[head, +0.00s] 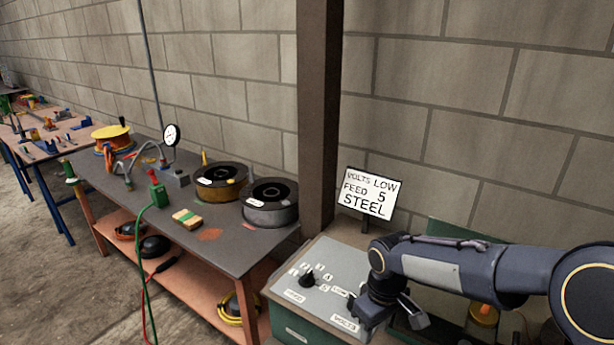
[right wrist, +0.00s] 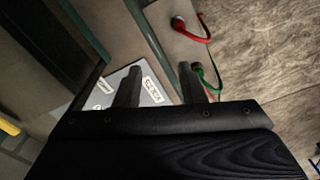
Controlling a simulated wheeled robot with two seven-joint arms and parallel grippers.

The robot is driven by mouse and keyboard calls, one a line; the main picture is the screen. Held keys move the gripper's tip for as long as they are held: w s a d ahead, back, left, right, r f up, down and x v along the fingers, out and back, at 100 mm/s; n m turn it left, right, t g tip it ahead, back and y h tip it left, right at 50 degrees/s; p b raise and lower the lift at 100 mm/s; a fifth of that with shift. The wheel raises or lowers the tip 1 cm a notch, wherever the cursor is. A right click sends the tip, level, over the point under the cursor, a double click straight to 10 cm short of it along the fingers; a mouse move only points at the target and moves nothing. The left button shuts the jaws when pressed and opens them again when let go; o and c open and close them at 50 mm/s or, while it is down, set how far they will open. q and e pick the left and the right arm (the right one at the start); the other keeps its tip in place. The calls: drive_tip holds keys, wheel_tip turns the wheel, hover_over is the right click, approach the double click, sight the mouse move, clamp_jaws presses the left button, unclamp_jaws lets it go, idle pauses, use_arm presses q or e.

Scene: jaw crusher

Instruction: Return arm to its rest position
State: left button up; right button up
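My right arm (head: 450,270) comes in from the right edge of the head view. Its gripper (head: 392,318) points down over the right part of the grey control panel (head: 300,262), beside the VOLTS label. In the right wrist view its two fingers (right wrist: 160,82) stand apart with nothing between them. I cannot tell whether a fingertip touches the panel. A black selector knob (head: 308,279) with numbers around it is on the panel's left side. The arm and gripper hide the panel's right side. My left gripper is not in view.
A sign (head: 368,194) reading VOLTS LOW, FEED 5, STEEL stands behind the panel. A dark workbench (head: 170,240) at left holds wire spools (head: 270,204), a gauge (head: 171,134) and a green clamp (head: 157,190) with a cable. A brown post (head: 318,110) rises behind the panel.

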drive_tip(key=s+d+r+m+t+y, duration=0.2)
drive_tip(key=s+d+r+m, duration=0.2)
drive_tip(key=s+d+r, duration=0.4)
drive_tip(key=s+m+t, duration=0.1)
drive_tip(key=s+m, duration=0.1)
drive_tip(key=s, duration=0.4)
drive_tip(key=s+a+m+t+y, duration=0.1)
drive_tip(key=s+m+t, duration=0.1)
drive_tip(key=s, duration=0.5)
drive_tip(key=shift+s+a+f+m, duration=0.2)
drive_tip(key=shift+s+a+m, duration=0.05)
drive_tip(key=shift+s+m, duration=0.05)
